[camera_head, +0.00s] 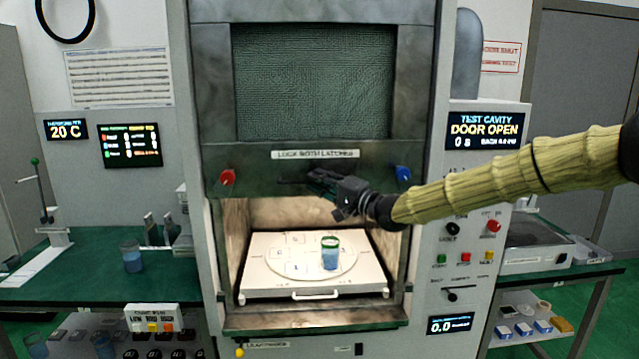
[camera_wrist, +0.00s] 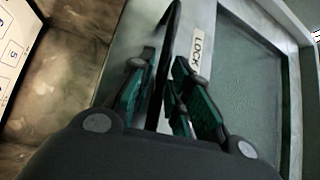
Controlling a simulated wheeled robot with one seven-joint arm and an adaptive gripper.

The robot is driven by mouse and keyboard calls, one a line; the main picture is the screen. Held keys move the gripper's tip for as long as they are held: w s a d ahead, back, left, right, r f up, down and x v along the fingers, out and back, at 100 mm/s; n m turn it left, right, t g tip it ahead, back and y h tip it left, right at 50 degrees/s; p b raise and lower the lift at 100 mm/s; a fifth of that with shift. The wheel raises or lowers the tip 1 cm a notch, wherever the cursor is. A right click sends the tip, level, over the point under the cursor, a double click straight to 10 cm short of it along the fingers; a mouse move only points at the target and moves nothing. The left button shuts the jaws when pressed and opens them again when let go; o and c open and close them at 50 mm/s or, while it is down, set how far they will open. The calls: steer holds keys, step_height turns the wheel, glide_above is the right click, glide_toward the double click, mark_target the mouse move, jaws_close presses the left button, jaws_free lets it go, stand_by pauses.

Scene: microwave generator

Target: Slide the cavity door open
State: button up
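The cavity door (camera_head: 312,80) is a grey panel with a dark mesh window. It stands raised, and the cavity below it is uncovered. The dark door handle (camera_wrist: 166,58) is a bar near the door's lower edge. My gripper (camera_head: 318,182) is at this handle, between the red latch knob (camera_head: 227,177) and the blue latch knob (camera_head: 403,173). In the wrist view, my gripper (camera_wrist: 165,85) has its green-padded fingers on either side of the bar, close against it. The exact finger contact is partly hidden.
Inside the cavity (camera_head: 232,235), a beaker with blue liquid (camera_head: 330,254) stands on a white tray (camera_head: 262,293). The display (camera_head: 485,130) reads "DOOR OPEN". A control panel (camera_head: 466,245) is on the right. Green benches flank the machine; another beaker (camera_head: 131,257) stands on the left one.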

steer(key=v, duration=1.2)
stand_by(0.4)
steer(key=s+a+f+g+h, duration=0.1)
steer(key=s+a+f+h, duration=0.1)
steer(key=f, duration=0.8)
steer(key=s+a+f+g+h, duration=0.1)
steer(key=s+a+f, duration=0.15)
steer(key=f, duration=0.85)
steer(key=s+f+g+h, duration=0.2)
steer(key=s+f, duration=0.4)
steer(key=f, duration=0.4)
steer(key=s+f+g+h, duration=0.1)
steer(key=s+f+h, duration=0.1)
steer(key=s+f, duration=0.65)
steer(key=s+d+f+n+g+h, duration=0.25)
steer(key=s+f, duration=0.55)
steer(key=f, duration=0.4)
steer(key=s+d+f+n+g+h, duration=0.1)
steer(key=s+d+f+g, duration=0.1)
steer(key=s, duration=0.7)
steer(key=s+d+f+n+g+h, duration=0.1)
steer(key=s+d+f+g+h, duration=0.1)
steer(key=s+d+f, duration=0.3)
steer(key=s+d+f+n+g+h, duration=0.2)
steer(key=s+d, duration=0.3)
steer(key=s, duration=0.9)
steer(key=shift+f, duration=0.75)
